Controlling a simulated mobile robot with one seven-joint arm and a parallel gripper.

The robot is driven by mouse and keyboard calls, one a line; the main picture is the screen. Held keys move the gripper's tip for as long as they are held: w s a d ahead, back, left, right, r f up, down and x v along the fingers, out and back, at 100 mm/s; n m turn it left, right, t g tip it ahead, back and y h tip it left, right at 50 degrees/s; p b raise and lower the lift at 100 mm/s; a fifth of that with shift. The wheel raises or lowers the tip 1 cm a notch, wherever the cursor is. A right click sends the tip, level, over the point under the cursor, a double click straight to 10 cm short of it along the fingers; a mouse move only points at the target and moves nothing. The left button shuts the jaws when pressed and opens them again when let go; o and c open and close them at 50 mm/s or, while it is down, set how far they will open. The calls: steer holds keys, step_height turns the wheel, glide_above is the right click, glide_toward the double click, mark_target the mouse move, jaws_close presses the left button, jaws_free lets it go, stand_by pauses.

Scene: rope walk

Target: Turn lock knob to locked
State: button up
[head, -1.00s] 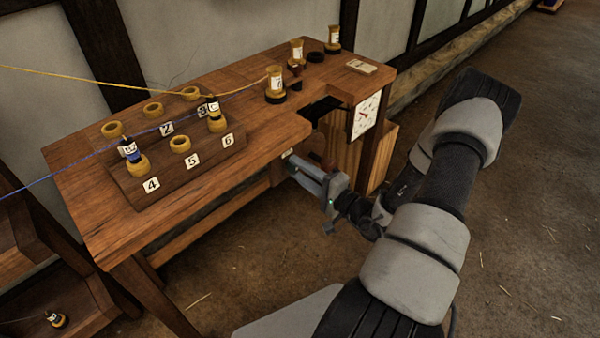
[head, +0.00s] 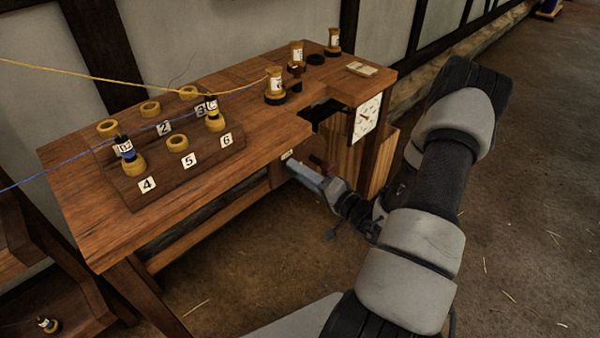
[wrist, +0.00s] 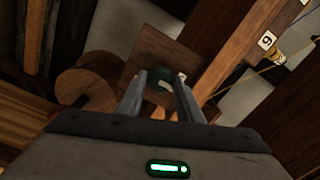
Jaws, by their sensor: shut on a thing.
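The lock knob (wrist: 159,74) is a small dark greenish round thing in front of a square brown wooden plate (wrist: 178,50) in the wrist view. My gripper (wrist: 161,77) has its two fingers on either side of the knob and is shut on it. A small pale patch shows between the fingers beside the knob. In the head view my gripper (head: 291,163) reaches under the front edge of the bench (head: 240,168), where a small white label (head: 287,155) shows. The knob itself is hidden there, and I cannot read its setting.
A white dial (head: 366,117) with a red pointer hangs at the bench's right end. A wooden rack (head: 190,172) with numbered places, several bobbins and yellow and blue strands lie above. In the wrist view a round wooden drum (wrist: 85,82) is left of the knob. Floor to the right is clear.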

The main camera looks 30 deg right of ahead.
steer(key=o, duration=1)
steer(key=p+v, duration=0.1)
steer(key=v, duration=1.6)
steer(key=shift+s+d+p, duration=0.1)
steer(key=shift+s+p, duration=0.1)
steer(key=shift+p, duration=0.2)
